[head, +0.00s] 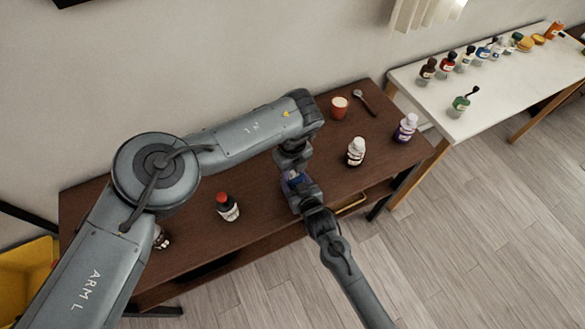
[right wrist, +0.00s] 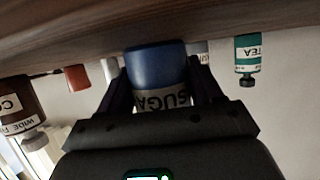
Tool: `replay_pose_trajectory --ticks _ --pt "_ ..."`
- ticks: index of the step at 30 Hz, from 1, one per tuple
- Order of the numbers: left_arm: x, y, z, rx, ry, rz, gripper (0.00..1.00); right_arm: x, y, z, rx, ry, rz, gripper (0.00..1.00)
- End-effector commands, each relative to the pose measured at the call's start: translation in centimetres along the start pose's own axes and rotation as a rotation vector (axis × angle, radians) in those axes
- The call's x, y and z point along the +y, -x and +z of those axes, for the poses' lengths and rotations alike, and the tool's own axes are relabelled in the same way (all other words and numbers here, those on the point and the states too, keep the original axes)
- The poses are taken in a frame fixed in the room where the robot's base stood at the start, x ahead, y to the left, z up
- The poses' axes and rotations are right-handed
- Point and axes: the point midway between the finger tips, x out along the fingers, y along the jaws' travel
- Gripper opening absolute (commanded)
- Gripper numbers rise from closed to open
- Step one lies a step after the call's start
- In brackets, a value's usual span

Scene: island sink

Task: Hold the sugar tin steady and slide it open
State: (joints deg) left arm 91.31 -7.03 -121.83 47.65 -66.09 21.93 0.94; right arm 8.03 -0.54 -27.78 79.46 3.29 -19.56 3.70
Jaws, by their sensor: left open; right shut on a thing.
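The sugar tin (head: 296,181) is blue and mostly hidden between my two grippers in the head view. In the right wrist view the blue tin (right wrist: 157,68) with a pale "SUGA" label sits between the fingers. My right gripper (head: 299,190) comes from the front and is shut on the tin; its fingers (right wrist: 157,90) lie on either side of it. My left gripper (head: 292,164) is just above and behind the tin, open. I cannot tell whether it touches the tin.
A white table (head: 480,105) with several bottles is at the right.

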Motion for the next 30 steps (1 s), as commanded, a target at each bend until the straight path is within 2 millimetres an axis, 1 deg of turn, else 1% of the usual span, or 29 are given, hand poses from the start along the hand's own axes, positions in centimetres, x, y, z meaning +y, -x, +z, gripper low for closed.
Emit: replay_pose_trajectory --ticks 7,15,16,25,30 --pt "-0.02 -0.03 -0.01 0.000 0.000 0.000 0.43 0.00 0.00 0.04 -0.001 0.000 0.000 0.31" --pt "-0.02 -0.01 -0.01 0.000 0.000 0.000 0.01 0.00 0.00 0.04 -0.001 0.000 0.000 0.31" --pt "-0.02 -0.01 -0.01 0.000 0.000 0.000 0.00 0.00 0.00 0.04 -0.001 0.000 0.000 0.31" --pt "-0.06 0.00 -0.02 0.000 0.000 0.000 0.00 0.00 0.00 0.04 -0.001 0.000 0.000 0.31" --pt "-0.90 -0.03 -0.01 -0.002 0.000 0.000 0.00 -0.01 0.00 0.05 -0.001 0.000 0.000 0.31"
